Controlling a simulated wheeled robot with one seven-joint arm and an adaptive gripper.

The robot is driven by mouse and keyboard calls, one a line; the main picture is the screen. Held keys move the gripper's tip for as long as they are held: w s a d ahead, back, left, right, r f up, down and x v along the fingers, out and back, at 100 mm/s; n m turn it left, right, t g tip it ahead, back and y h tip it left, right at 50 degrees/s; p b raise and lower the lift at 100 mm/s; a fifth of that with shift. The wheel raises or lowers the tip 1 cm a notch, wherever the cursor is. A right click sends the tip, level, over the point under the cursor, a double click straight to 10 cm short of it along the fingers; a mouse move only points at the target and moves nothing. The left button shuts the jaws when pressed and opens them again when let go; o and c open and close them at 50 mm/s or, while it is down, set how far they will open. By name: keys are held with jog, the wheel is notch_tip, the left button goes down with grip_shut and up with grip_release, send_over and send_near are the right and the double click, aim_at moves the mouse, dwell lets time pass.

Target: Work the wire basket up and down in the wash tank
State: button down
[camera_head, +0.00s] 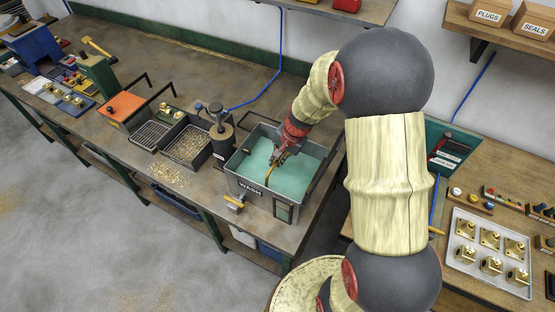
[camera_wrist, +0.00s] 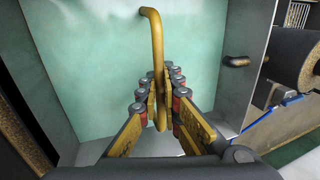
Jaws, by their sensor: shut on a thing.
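The wash tank (camera_head: 262,202) is a grey metal box marked WASH, holding turquoise liquid (camera_head: 312,165). My gripper (camera_head: 280,157) reaches down over the tank from the upper right. In the wrist view, my gripper (camera_wrist: 160,92) is shut on a bent yellow handle (camera_wrist: 152,28), with a finger on each side of it. The handle also shows below the gripper in the head view (camera_head: 267,174). The wire basket's mesh cannot be made out; the liquid looks opaque and the fingers cover part of the handle. The liquid (camera_wrist: 90,55) fills much of the wrist view.
A dark cylinder with a pipe (camera_head: 222,133) stands close to the tank's left side. Left of it are a tray of brass chips (camera_head: 187,144) and a mesh tray (camera_head: 150,135). A valve (camera_head: 235,203) sticks out at the tank's front. A tray of brass parts (camera_head: 462,283) lies on the right bench.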

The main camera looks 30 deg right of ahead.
jog(key=shift+w+r, duration=0.15)
dwell(0.3)
jog(key=shift+r+p, duration=0.6)
jog(key=shift+r, duration=0.05)
jog(key=shift+f, duration=0.15)
jog(key=shift+f+b, duration=0.7)
jog(key=shift+b, duration=0.05)
jog(key=shift+r, duration=0.1)
jog(key=shift+r+p, duration=0.7)
jog(key=shift+r, duration=0.05)
jog(key=shift+f, duration=0.2)
